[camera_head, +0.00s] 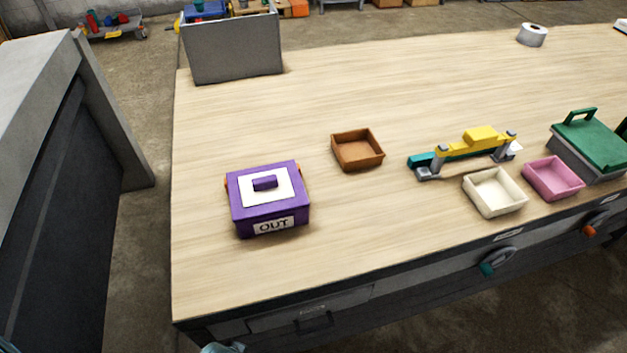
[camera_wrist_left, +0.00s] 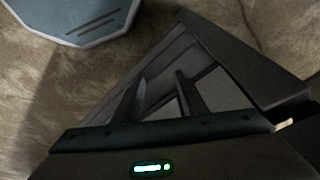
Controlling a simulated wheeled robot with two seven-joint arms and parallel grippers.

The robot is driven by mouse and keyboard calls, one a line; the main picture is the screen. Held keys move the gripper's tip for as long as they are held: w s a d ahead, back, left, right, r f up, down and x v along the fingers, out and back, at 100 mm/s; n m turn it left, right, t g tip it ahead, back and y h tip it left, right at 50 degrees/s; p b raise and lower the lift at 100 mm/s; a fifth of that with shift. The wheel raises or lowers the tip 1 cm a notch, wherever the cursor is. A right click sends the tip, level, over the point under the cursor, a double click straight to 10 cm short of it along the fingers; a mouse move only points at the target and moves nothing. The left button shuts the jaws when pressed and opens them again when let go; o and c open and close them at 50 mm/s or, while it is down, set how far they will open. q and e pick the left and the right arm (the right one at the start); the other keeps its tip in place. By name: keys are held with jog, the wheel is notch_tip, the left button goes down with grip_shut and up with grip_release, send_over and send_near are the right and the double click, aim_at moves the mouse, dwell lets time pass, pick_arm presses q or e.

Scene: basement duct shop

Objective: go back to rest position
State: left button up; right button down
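My left gripper (camera_wrist_left: 160,92) shows in the left wrist view with its two dark fingers apart and nothing between them. It hangs clear of the tabletop, with the brown floor (camera_wrist_left: 225,30) behind it. In the head view neither gripper can be made out; only a small piece that may be part of my arm shows at the bottom edge. My right gripper is not in view.
The wooden workbench (camera_head: 330,230) holds a purple OUT box (camera_head: 255,207), a brown tray (camera_head: 357,151), a cream tray (camera_head: 494,193), a pink tray (camera_head: 553,180), a yellow-and-teal tool (camera_head: 465,152) and a green-lidded box (camera_head: 592,145). The bench's front left is clear.

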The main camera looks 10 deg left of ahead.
pick_arm(q)
jog(key=s+f+g+b, duration=0.15)
jog(key=s+f, duration=0.25)
jog(key=f, duration=0.6)
jog(key=s+f+t+b, duration=0.1)
jog(key=s+f+b, duration=0.15)
jog(key=f, duration=0.75)
jog(key=s+a+f+g+b, duration=0.1)
jog(key=s+a+f+b, duration=0.1)
jog(key=s+f, duration=1)
jog(key=shift+s+a+f, duration=0.4)
jog(key=shift+s+a, duration=0.35)
jog(key=shift+s, duration=0.25)
